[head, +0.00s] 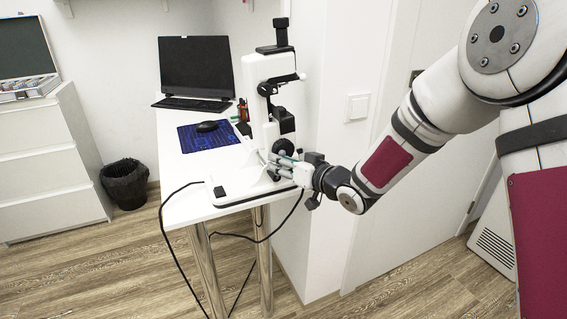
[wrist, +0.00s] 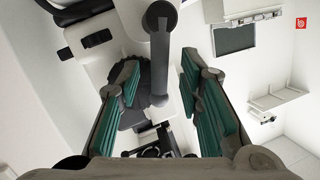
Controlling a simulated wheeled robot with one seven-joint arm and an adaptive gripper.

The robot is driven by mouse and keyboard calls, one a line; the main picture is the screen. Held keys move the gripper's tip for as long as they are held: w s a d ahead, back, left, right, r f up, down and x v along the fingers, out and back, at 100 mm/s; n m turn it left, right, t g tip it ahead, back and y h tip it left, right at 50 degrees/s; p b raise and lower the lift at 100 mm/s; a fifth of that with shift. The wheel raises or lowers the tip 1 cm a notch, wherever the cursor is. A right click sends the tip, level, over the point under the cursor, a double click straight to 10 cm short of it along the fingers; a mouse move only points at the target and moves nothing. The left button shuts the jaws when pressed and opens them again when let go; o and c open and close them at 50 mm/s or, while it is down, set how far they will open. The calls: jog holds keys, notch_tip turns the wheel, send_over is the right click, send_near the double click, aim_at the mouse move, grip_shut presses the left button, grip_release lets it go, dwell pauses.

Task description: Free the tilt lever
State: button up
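A white and black eye-test instrument (head: 252,85) stands upright on the white table, with its base near the front edge. My gripper (head: 272,160) is low at the instrument's right side, close to its black round parts. In the wrist view my gripper (wrist: 160,78) is open, its two teal-padded fingers apart. A dark grey bar with rounded ends (wrist: 159,60) shows between the fingers, with a gap on both sides. It may be the tilt lever; I cannot tell for sure. In the head view the fingers hide this part.
The white table (head: 190,208) also holds a monitor (head: 196,66), a keyboard (head: 192,104) and a mouse (head: 207,126) on a blue mat (head: 212,140). A black cable (head: 163,222) hangs over the front edge. A wall with a switch (head: 358,107) is close on the right.

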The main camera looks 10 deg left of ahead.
jog(key=v, duration=1.2)
